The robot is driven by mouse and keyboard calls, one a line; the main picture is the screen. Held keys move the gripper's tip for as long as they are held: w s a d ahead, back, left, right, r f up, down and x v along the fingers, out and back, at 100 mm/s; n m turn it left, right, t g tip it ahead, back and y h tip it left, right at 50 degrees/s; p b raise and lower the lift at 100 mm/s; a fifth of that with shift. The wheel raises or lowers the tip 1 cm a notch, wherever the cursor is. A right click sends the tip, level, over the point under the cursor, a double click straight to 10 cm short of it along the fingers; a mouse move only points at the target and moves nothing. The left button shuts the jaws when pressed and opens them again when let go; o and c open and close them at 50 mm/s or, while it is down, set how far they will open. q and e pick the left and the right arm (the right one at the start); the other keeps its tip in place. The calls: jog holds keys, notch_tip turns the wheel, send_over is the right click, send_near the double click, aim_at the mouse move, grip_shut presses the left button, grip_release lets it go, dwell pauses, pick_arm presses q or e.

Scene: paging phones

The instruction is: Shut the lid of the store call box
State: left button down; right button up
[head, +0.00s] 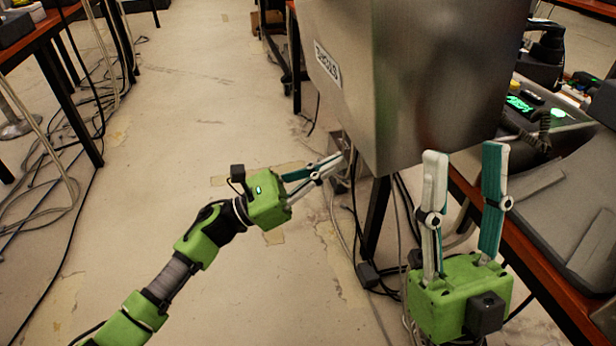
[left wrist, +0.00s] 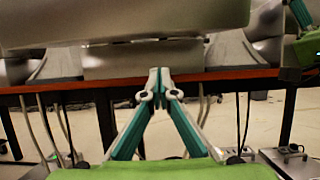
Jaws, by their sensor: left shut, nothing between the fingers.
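The store call box shows as a large brushed grey metal form (head: 410,70) at the top right of the head view, with a small white label (head: 327,66) on its left face. It sticks out past the table's front edge, and I take this part to be its raised lid. In the left wrist view, the grey metal (left wrist: 130,22) spans the top, above a lower grey block (left wrist: 145,58) at the table edge. My left gripper (head: 338,162) is shut and empty, just below and left of the metal's lower corner. My right gripper (head: 465,155) is open and empty, pointing up beneath the metal's right side.
The red-edged table (head: 545,255) runs along the right, with a grey phone-like device (head: 570,205) and a unit with a green display (head: 520,103). Cables hang by the table leg (head: 376,215). Another table (head: 40,35) stands at far left. The floor between is mostly clear.

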pick_arm(q)
jog(key=shift+d+r, duration=0.1)
jog(key=shift+r, duration=2.1)
